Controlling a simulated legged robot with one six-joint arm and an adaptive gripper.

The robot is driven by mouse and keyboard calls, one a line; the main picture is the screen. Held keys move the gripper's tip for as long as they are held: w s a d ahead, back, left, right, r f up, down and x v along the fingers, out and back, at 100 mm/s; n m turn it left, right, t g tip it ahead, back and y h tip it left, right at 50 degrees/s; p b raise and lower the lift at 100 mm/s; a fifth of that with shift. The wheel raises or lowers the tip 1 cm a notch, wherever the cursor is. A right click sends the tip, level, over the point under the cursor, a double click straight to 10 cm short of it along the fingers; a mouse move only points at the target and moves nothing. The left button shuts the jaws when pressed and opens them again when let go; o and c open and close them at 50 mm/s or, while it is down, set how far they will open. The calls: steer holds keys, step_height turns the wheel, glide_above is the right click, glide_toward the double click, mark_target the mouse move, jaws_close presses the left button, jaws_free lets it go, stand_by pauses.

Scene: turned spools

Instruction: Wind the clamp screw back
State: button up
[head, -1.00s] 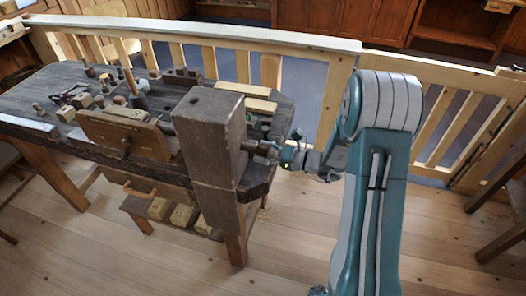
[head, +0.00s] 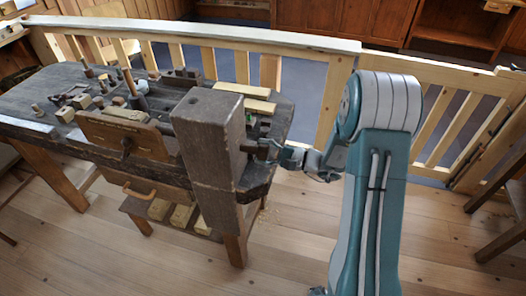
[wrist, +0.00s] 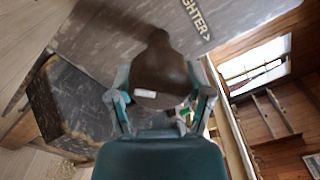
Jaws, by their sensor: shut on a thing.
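The clamp screw's dark brown wooden handle (wrist: 160,68) fills the middle of the wrist view, with its narrow neck at the dark wooden post. A small pale label shows on its end. My gripper (wrist: 160,98) has one finger on each side of the handle and is shut on it. In the head view my gripper (head: 277,152) reaches in from the right, level with the screw (head: 253,147) on the post's right side. The upright post (head: 209,150) stands at the bench's near right corner. The screw's thread is hidden, so how far it is wound cannot be told.
The dark workbench (head: 52,92) carries small turned pieces, blocks and a wooden jaw board (head: 125,136). Lettering ending in "GHTER" marks the post in the wrist view. A pale wooden railing (head: 245,38) runs behind the bench. Open floor (head: 285,245) lies in front.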

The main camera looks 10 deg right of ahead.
steer(key=n, duration=0.5)
steer(key=shift+n, duration=0.3)
steer(key=n, duration=0.6)
steer(key=shift+s+a, duration=0.1)
steer(key=shift+a, duration=0.05)
steer(key=n, duration=0.5)
steer(key=shift+n, duration=0.3)
steer(key=n, duration=0.6)
steer(key=o, duration=1)
steer(key=shift+o, duration=0.7)
steer(key=shift+r, duration=0.1)
